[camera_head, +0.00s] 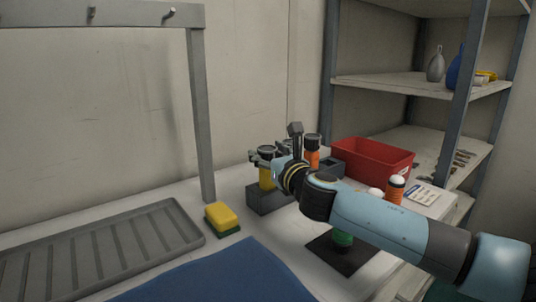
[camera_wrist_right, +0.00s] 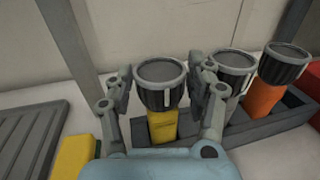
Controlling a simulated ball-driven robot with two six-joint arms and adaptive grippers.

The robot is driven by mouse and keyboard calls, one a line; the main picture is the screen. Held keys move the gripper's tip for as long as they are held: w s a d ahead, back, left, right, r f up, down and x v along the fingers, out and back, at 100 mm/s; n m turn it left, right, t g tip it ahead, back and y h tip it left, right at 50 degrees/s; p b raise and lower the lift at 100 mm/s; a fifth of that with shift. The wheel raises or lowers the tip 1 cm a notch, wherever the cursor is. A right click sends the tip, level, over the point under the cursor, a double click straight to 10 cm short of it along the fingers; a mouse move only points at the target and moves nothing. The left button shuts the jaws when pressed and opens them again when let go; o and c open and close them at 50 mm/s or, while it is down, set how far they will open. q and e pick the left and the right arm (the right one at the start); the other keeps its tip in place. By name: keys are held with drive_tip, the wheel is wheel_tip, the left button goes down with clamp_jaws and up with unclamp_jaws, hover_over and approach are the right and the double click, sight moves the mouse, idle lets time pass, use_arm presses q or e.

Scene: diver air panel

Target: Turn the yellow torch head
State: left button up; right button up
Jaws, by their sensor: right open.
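The yellow torch stands upright in a dark grey rack (camera_head: 262,205). Its dark ribbed head (camera_wrist_right: 160,82) faces up, above its yellow body (camera_wrist_right: 162,127); the yellow body also shows in the head view (camera_head: 266,180). My right gripper (camera_wrist_right: 160,78) is open, with one finger on each side of the torch head. I cannot tell whether the fingers touch it. In the head view, my right gripper (camera_head: 272,160) partly covers the torch and rack. My left gripper is not in view.
A grey torch (camera_wrist_right: 235,66) and an orange torch (camera_wrist_right: 262,96) stand close to the right in the rack. A yellow-green sponge (camera_head: 222,217), grey ribbed tray (camera_head: 100,245) and blue mat (camera_head: 215,280) lie left and in front. A red bin (camera_head: 372,160) stands behind right.

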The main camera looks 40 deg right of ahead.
drive_tip(key=c, duration=0.9)
drive_tip(key=shift+c, duration=0.2)
drive_tip(key=shift+m+h, duration=0.3)
drive_tip(key=shift+h, duration=0.2)
drive_tip(key=m+g+h, duration=0.2)
drive_tip(key=h, duration=0.1)
drive_tip(key=m+g+h+p, duration=0.1)
drive_tip(key=m+g+h, duration=0.1)
drive_tip(key=shift+w+a+h, duration=0.1)
drive_tip(key=shift+a+h, duration=0.1)
drive_tip(key=shift+h, duration=0.2)
drive_tip(key=m+g+h, duration=0.4)
drive_tip(key=m+g, duration=0.1)
drive_tip(key=g, duration=0.1)
drive_tip(key=shift+b, duration=0.35)
drive_tip(key=shift+g, duration=0.3)
drive_tip(key=o, duration=0.9)
drive_tip(key=shift+o, duration=0.2)
